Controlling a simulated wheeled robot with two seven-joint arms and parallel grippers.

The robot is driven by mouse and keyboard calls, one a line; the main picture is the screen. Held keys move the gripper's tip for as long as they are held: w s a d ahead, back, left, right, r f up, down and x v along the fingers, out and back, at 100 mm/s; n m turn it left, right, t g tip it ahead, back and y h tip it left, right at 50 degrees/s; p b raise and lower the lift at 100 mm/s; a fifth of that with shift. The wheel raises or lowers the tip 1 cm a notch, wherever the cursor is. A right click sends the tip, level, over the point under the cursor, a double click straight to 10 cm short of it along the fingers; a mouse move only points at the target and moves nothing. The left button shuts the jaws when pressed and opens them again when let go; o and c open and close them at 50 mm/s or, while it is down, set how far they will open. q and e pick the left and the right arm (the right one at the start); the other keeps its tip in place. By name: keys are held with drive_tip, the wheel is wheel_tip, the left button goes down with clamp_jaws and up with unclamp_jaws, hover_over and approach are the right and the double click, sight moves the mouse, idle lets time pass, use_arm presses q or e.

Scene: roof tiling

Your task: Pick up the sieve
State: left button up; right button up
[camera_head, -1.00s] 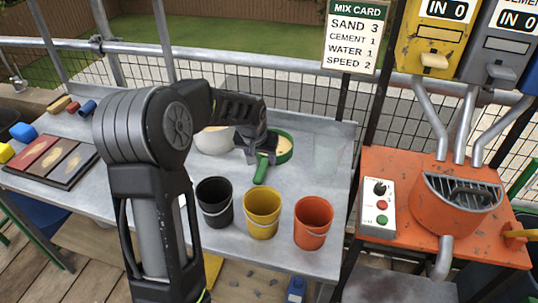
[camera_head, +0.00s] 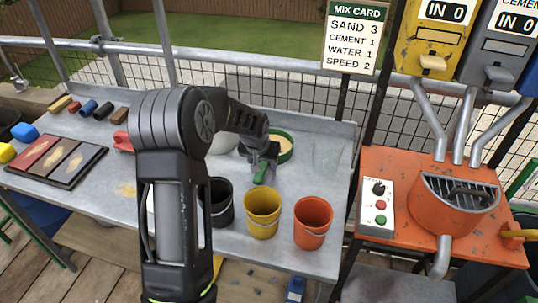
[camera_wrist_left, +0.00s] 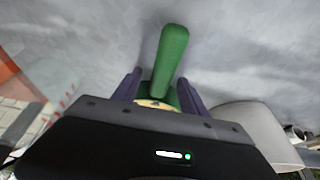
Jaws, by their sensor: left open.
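The sieve (camera_head: 285,147) has a green round rim and a green handle and rests on the metal table, behind the buckets. Part of its rim is hidden by my left gripper (camera_head: 263,163). That gripper is open and low over the handle. In the left wrist view the green handle (camera_wrist_left: 168,55) runs between the two dark fingers, one on each side. A strip of space shows between handle and fingers there, and contact cannot be told. My right gripper is not in view.
Black (camera_head: 221,204), yellow (camera_head: 262,213) and orange (camera_head: 313,222) buckets stand in front of the sieve. A pale bowl (camera_head: 222,142) sits just left of it, partly behind my arm. The table right of the sieve is clear. The orange mixer (camera_head: 458,206) stands further right.

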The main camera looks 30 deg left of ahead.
use_arm(q)
drive_tip(key=shift+c, duration=0.3)
clamp_jaws()
idle(0.3)
